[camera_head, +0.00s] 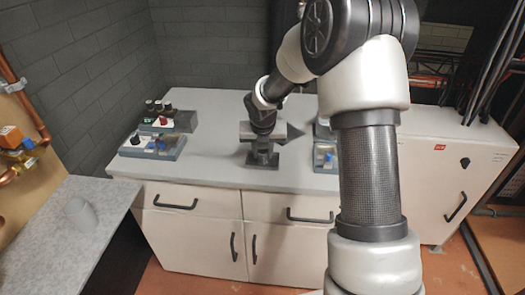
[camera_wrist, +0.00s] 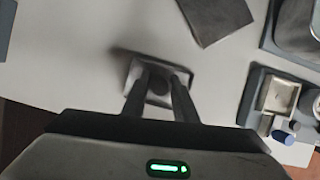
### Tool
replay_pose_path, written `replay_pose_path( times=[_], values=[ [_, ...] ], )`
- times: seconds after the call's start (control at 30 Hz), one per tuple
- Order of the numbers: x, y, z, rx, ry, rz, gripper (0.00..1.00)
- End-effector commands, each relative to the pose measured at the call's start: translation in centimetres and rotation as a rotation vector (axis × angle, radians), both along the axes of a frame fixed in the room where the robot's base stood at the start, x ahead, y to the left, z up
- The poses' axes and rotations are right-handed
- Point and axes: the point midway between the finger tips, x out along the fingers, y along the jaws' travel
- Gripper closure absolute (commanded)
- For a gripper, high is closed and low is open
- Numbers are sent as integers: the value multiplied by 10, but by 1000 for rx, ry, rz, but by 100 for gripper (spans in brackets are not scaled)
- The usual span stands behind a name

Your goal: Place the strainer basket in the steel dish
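My gripper (camera_wrist: 159,80) points down over the grey worktop, near its front edge. In the wrist view its two dark fingers stand apart, one on each side of a dark round piece (camera_wrist: 158,86) on a small square base (camera_wrist: 150,67). I cannot tell whether the fingers touch this piece, or whether it is the strainer basket. In the head view my gripper (camera_head: 262,148) is just above a dark base (camera_head: 262,160). A shiny metal-looking vessel (camera_wrist: 296,28), possibly the steel dish, is cut off at the wrist view's upper right.
A tray with small parts (camera_head: 325,157) stands right of my gripper, partly behind my arm. Two trays (camera_head: 153,146) (camera_head: 170,121) stand left. A dark plate (camera_wrist: 214,14) lies behind my gripper. The worktop between is clear.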

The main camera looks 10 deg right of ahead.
Motion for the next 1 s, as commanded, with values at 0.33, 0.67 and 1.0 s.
replay_pose_path(
  times=[0.33,0.67,1.0],
  values=[
    [0,0,0,0,0,0,56],
    [-12,1,39,-1,-4,0,56],
    [-38,6,101,-1,-2,-1,56]
  ],
)
